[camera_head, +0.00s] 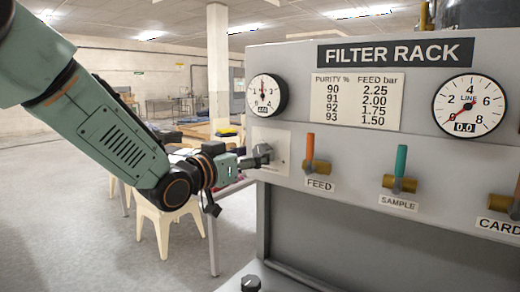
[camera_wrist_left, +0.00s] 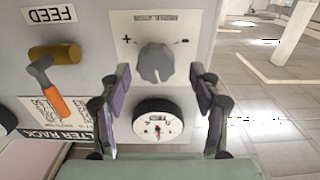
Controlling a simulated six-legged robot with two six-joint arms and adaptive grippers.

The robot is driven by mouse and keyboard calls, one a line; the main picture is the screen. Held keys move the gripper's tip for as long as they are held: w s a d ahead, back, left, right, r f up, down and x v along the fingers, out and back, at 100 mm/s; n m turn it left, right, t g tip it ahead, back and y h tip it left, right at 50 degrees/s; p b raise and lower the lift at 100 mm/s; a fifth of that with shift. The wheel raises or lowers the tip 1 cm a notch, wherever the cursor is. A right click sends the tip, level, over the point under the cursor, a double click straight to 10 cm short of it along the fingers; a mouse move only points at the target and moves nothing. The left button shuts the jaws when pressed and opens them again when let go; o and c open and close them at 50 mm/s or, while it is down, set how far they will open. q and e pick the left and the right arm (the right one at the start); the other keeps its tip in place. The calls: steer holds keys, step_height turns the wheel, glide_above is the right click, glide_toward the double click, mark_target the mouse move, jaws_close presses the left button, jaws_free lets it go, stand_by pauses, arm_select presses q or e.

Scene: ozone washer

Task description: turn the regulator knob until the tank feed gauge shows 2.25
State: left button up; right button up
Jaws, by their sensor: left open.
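The regulator knob (camera_wrist_left: 156,65), grey and ridged, sits on a pale plate marked + and − in the left wrist view. My left gripper (camera_wrist_left: 160,78) is open, its two fingers on either side of the knob, with visible gaps. In the head view my left gripper (camera_head: 246,160) is at the plate (camera_head: 282,148), largely hiding the knob. The tank feed gauge (camera_head: 266,95) is a round white dial above the plate; its needle points roughly up, and its small readout is too blurred to read. The gauge also shows in the wrist view (camera_wrist_left: 158,122). My right gripper is out of view.
The FEED lever also shows beside the fingers in the wrist view (camera_wrist_left: 50,95). Stools (camera_head: 165,222) stand behind my arm.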

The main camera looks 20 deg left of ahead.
arm_select(q)
steer(key=shift+x, duration=1.2)
steer(key=shift+d, duration=0.3)
steer(key=shift+d+r, duration=0.1)
steer(key=shift+d, duration=0.05)
steer(key=shift+s+r, duration=0.1)
steer(key=shift+s, duration=0.05)
